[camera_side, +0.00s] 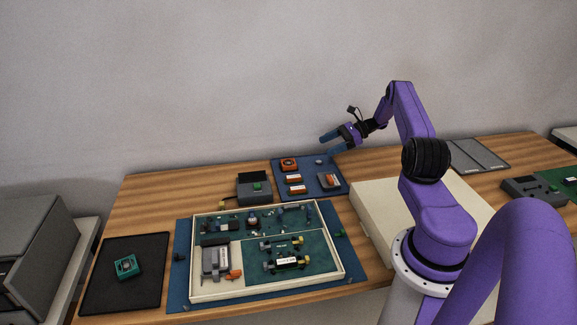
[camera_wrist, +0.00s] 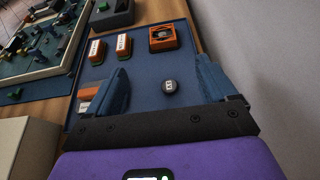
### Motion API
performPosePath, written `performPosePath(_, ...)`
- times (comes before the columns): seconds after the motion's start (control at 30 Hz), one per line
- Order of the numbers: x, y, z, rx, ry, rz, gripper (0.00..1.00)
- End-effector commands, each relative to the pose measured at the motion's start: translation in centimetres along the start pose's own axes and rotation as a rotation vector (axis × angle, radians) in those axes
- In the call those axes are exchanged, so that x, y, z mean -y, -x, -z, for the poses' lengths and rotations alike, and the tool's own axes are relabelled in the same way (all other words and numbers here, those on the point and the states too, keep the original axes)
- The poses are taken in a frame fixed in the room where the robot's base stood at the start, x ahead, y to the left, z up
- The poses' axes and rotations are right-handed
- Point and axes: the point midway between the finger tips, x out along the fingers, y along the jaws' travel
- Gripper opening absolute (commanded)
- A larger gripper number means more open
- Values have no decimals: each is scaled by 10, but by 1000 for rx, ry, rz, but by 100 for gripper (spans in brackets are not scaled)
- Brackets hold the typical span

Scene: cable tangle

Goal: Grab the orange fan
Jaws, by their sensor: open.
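The orange fan (camera_side: 289,164) is a square orange frame with a dark round centre. It lies on the blue mat (camera_side: 310,190) near its back left corner. In the wrist view the fan (camera_wrist: 163,38) lies at the far end of the mat, beyond my fingertips. My gripper (camera_side: 328,144) is open and empty, raised above and to the right of the fan in the side view.
Orange-and-white blocks (camera_wrist: 124,46) lie beside the fan, and a grey and orange part (camera_side: 328,181) lies further forward. A dark grey box with a green button (camera_side: 254,188) stands left of the mat. A cream-walled tray (camera_side: 340,262) holds many small parts.

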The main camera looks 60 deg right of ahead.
Motion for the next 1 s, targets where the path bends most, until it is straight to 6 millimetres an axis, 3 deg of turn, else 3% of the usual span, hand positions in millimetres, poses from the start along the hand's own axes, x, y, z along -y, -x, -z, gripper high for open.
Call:
performPosePath(0.4, -1, -79, 0, -1, 1, -6, 85)
performPosePath(0.77, 0, -104, 0, -2, 3, -5, 85)
performPosePath(1.0, 4, -133, 0, -2, 3, -6, 85)
